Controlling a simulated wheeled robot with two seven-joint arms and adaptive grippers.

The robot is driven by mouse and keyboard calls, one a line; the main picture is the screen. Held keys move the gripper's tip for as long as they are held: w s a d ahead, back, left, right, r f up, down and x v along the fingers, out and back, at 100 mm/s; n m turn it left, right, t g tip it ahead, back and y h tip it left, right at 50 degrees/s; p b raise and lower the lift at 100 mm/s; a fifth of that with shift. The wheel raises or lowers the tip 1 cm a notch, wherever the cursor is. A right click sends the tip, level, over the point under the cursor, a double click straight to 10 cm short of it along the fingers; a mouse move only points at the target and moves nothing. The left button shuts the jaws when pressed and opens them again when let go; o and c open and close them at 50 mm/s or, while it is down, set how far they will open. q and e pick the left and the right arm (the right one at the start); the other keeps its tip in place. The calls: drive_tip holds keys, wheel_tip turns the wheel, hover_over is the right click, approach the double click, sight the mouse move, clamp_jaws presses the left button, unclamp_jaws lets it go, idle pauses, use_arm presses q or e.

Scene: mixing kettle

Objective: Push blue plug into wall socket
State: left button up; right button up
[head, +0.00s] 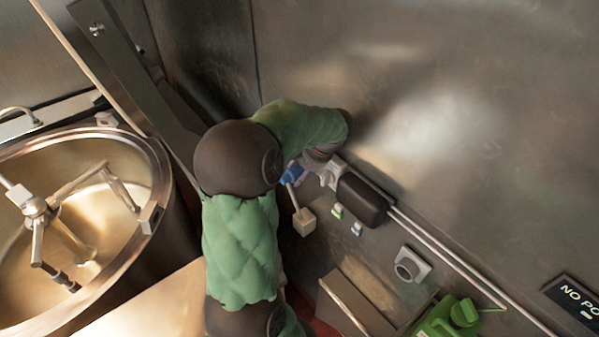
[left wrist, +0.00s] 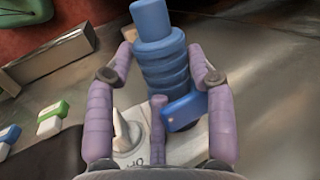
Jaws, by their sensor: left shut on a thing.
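The blue plug (left wrist: 163,58) has a ribbed, stepped body and sits between the purple fingers of my left gripper (left wrist: 160,75), shut on it. In the head view the plug (head: 291,174) shows as a small blue patch beside my left gripper (head: 300,170), mostly covered by my arm. A white wall unit (head: 333,172), seemingly the socket, is just right of the gripper. In the left wrist view the white unit (left wrist: 130,145) lies behind the fingers, with a blue block (left wrist: 185,112) in front of it. Whether the plug is seated in it I cannot tell. My right gripper is out of view.
A dark box (head: 362,199) sits right of the white unit, with pipes (head: 440,247) along the wall. Below are a pale cube on a rod (head: 304,222), two small switches (head: 346,220), a grey round-faced fixture (head: 411,264) and a green canister (head: 447,319). A steel kettle (head: 160,170) stands left.

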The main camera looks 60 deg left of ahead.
use_arm(q)
drive_tip(key=shift+w, duration=0.2)
drive_tip(key=o, duration=1.3)
drive_tip(key=shift+o, duration=1.1)
drive_tip(key=shift+s+r, duration=0.1)
drive_tip(key=shift+s, duration=0.1)
drive_tip(key=shift+a, duration=0.1)
drive_tip(key=shift+w, duration=0.1)
drive_tip(key=shift+w, duration=0.1)
drive_tip(key=c, duration=0.3)
